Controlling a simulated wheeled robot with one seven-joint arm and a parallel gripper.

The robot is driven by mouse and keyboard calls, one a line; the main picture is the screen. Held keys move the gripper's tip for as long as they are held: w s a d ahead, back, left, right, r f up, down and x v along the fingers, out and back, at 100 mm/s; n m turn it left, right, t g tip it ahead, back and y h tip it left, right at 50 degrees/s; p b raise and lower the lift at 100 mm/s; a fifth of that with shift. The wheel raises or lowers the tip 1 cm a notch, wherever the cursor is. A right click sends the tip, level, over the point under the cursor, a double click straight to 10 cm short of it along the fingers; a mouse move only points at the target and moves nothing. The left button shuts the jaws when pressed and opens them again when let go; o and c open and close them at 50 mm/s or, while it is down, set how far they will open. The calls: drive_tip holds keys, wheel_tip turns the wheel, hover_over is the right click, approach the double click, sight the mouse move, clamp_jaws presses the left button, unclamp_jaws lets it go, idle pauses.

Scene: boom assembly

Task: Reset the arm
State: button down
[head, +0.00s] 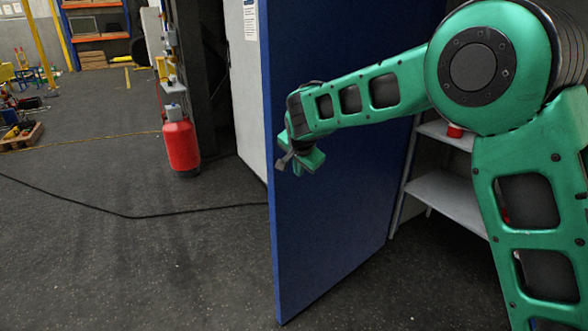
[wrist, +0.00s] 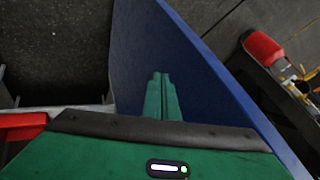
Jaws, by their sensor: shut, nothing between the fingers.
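My green arm reaches in from the right of the head view, and my gripper (head: 299,160) hangs at its far end, in front of the outer edge of a blue door panel (head: 335,160). In the wrist view my gripper (wrist: 161,76) shows as two green fingers lying side by side, shut with nothing between them. The blue door (wrist: 165,45) lies behind the fingers there. I cannot tell whether the gripper touches the door.
A red gas cylinder (head: 181,145) stands left of the door. A black cable (head: 130,216) crosses the floor. A grey shelf (head: 447,200) with a red item stands behind the door at right. A wooden pallet (head: 20,137) lies far left. The floor at left is mostly open.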

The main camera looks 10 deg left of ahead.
drive_tip(key=a+v, duration=0.1)
drive_tip(key=v, duration=0.8)
drive_tip(key=s+d+g+h, duration=0.1)
drive_tip(key=s+d, duration=0.3)
drive_tip(key=d, duration=0.8)
drive_tip(key=s+d+g+h, duration=0.1)
drive_tip(key=s+d, duration=0.2)
drive_tip(key=d, duration=0.9)
drive_tip(key=s+d+g+h, duration=0.1)
drive_tip(key=s+d, duration=0.3)
drive_tip(key=d, duration=0.8)
drive_tip(key=s+d+f+g, duration=0.3)
drive_tip(key=s+d, duration=0.9)
drive_tip(key=s, duration=0.5)
drive_tip(key=s+d+f+g+y, duration=0.1)
drive_tip(key=s+f, duration=0.3)
drive_tip(key=s, duration=1.1)
drive_tip(key=shift+s+d+f+n+y, duration=0.2)
drive_tip(key=shift+s+d+n+y, duration=0.1)
drive_tip(key=shift+y, duration=0.2)
